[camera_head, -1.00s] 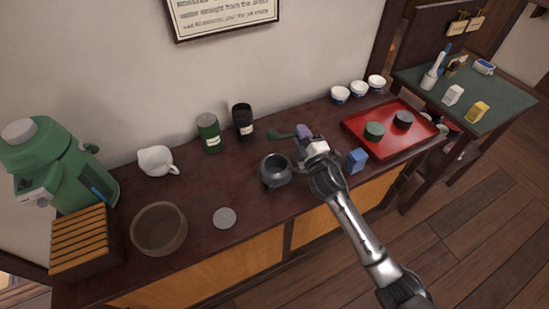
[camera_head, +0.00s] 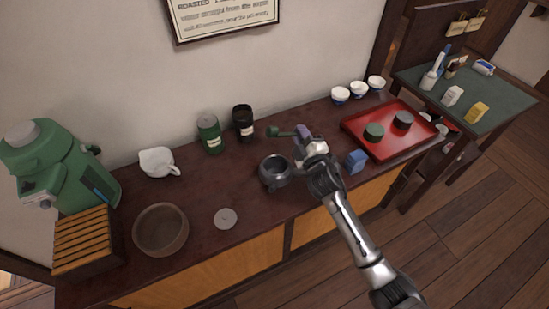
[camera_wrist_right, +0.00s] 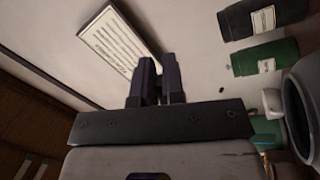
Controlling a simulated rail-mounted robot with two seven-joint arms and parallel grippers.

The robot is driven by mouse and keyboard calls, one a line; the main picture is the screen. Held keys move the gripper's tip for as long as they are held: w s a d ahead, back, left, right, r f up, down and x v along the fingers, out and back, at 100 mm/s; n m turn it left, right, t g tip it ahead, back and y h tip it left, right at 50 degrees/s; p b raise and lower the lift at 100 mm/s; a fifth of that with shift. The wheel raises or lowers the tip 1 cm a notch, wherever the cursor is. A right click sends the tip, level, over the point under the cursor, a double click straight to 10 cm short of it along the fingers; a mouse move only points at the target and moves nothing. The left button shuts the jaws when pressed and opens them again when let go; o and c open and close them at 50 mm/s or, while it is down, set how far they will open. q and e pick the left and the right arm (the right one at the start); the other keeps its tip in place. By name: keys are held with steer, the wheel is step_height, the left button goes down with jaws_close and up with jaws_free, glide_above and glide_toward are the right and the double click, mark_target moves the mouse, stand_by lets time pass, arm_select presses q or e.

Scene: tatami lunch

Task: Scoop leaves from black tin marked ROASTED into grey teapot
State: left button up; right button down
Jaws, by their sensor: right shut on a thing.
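The black tin (camera_head: 243,124) stands upright at the back of the counter, its top dark and apparently open; its label is too small to read. The grey teapot (camera_head: 274,173) stands lidless in front of it, and part of it shows at the right edge of the wrist view (camera_wrist_right: 300,105). My right gripper (camera_head: 300,136) is above the counter, right of the tin and behind the teapot's right side. The scoop's contents cannot be made out. My left gripper is out of view.
A green tin (camera_head: 209,135) stands just left of the black one. A grey lid (camera_head: 226,218) lies before the teapot. A blue box (camera_head: 357,160) and red tray (camera_head: 388,151) are to the right. A white pitcher (camera_head: 157,161) and brown bowl (camera_head: 160,230) are left.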

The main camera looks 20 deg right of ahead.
steer(key=n, duration=0.1)
steer(key=n+y+b, duration=0.1)
steer(key=n, duration=0.1)
steer(key=shift+f, duration=0.4)
steer(key=shift+s+d+r+n, duration=0.1)
steer(key=shift+s+d+n, duration=0.05)
steer(key=shift+n, duration=0.35)
arm_select(q)
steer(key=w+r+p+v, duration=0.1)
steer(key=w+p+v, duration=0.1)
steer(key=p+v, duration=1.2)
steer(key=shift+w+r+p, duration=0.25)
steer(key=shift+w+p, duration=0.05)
steer(key=shift+p, duration=0.9)
arm_select(e)
steer(key=s+a+n+g+y, duration=0.1)
steer(key=a+n+y, duration=0.1)
steer(key=a+n, duration=0.6)
steer(key=s+a+r+n+g+y, duration=0.1)
steer(key=a+n+g+y, duration=0.1)
steer(key=a+n, duration=0.7)
steer(key=shift+s+n, duration=0.35)
steer(key=shift+n, duration=2.15)
